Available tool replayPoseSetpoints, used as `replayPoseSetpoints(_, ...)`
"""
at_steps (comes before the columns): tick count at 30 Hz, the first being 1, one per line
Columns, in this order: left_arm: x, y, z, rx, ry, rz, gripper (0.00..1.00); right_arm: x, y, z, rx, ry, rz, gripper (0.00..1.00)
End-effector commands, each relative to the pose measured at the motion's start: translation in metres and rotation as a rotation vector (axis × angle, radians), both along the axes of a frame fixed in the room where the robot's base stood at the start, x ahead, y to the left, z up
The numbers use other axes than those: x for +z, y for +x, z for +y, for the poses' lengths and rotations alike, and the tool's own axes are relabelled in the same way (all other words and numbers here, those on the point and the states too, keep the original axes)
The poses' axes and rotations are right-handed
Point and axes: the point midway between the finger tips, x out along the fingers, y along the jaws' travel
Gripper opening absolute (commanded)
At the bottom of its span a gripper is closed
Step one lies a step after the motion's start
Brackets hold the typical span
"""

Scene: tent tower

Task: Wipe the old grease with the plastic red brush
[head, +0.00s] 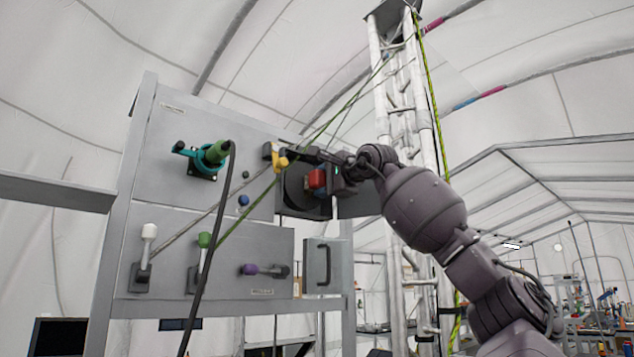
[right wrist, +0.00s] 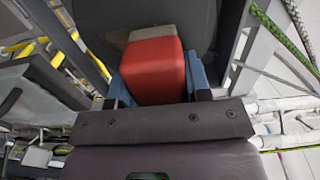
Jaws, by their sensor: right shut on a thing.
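My right gripper (head: 322,181) is at the right end of the grey panel, its arm coming in from the lower right. It is shut on the plastic red brush (head: 316,178). In the right wrist view the brush (right wrist: 155,72) is a red block with a grey-brown far end, between the blue fingers of the gripper (right wrist: 160,85). A dark rounded surface (right wrist: 120,20) lies just beyond the brush; I cannot tell whether they touch. In the head view a dark round part (head: 292,187) shows beside the brush. I cannot make out separate grease. My left gripper is not in view.
The grey panel (head: 185,240) carries a teal and green connector (head: 208,158) with a black cable, a yellow handle (head: 280,161), and white, green and purple levers. A small grey door (head: 313,268) sits below the brush. A white truss tower (head: 392,110) with ropes stands behind my arm.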

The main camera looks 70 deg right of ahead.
Motion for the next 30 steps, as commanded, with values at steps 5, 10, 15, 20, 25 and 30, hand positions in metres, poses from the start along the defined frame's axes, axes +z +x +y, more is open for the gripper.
replayPoseSetpoints(5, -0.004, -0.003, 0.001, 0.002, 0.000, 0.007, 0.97, -0.001, -0.005, -0.009, 0.000, 0.001, 0.000, 0.25)
replayPoseSetpoints(10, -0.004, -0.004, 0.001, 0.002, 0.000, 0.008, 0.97, 0.000, -0.005, -0.012, -0.001, 0.000, 0.001, 0.25)
replayPoseSetpoints(15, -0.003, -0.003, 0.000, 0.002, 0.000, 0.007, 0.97, 0.000, -0.003, -0.007, 0.000, -0.002, 0.001, 0.25)
replayPoseSetpoints(20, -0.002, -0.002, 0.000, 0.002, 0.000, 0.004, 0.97, 0.000, 0.002, 0.003, 0.001, -0.002, 0.001, 0.25)
replayPoseSetpoints(25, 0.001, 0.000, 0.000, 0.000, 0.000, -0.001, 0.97, 0.000, 0.007, 0.015, 0.001, 0.000, 0.001, 0.25)
replayPoseSetpoints(30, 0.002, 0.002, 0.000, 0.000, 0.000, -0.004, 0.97, 0.000, 0.010, 0.023, 0.000, 0.000, 0.001, 0.25)
